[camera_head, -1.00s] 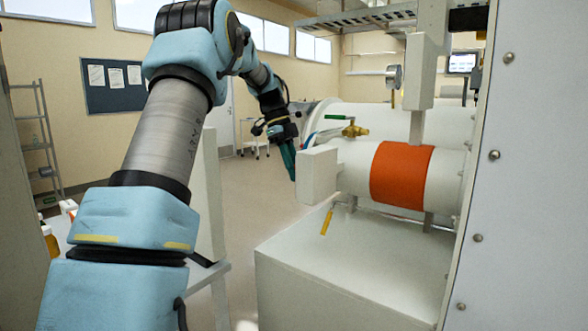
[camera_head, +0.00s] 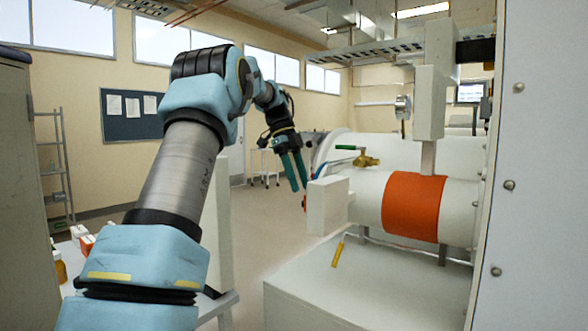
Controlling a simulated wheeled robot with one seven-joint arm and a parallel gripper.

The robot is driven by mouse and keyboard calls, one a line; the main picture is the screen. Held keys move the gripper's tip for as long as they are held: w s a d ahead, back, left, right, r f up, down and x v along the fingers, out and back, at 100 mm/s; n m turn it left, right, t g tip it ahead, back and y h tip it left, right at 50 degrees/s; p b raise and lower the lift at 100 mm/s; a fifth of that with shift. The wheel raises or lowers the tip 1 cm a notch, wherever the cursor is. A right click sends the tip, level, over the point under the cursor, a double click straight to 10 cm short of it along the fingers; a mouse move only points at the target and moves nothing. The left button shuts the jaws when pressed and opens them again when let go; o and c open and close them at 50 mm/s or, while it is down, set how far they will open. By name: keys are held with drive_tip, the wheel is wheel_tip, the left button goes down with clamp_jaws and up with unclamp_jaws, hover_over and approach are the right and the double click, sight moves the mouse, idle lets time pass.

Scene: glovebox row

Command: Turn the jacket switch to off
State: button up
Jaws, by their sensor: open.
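An orange jacket (camera_head: 414,206) wraps the white horizontal cylinder at the right. A white box (camera_head: 327,206) sits at the cylinder's left end. A small red piece (camera_head: 305,200) shows at the box's left edge, partly hidden behind it. I cannot tell for sure whether it is the jacket switch; no switch face is clearly visible. My gripper (camera_head: 294,181) points downward, its two teal fingers apart and empty. It hangs just left of the box, with a small gap between them in the picture; the depth is unclear.
A brass valve with a green handle (camera_head: 352,149) is above the cylinder. A yellow handle (camera_head: 337,251) hangs below the box, over a white cabinet (camera_head: 370,285). A large white panel (camera_head: 530,190) closes the right side. Open floor lies left of the box.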

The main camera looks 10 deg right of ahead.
drive_tip(key=shift+v, duration=2.7)
drive_tip(key=shift+s, duration=0.1)
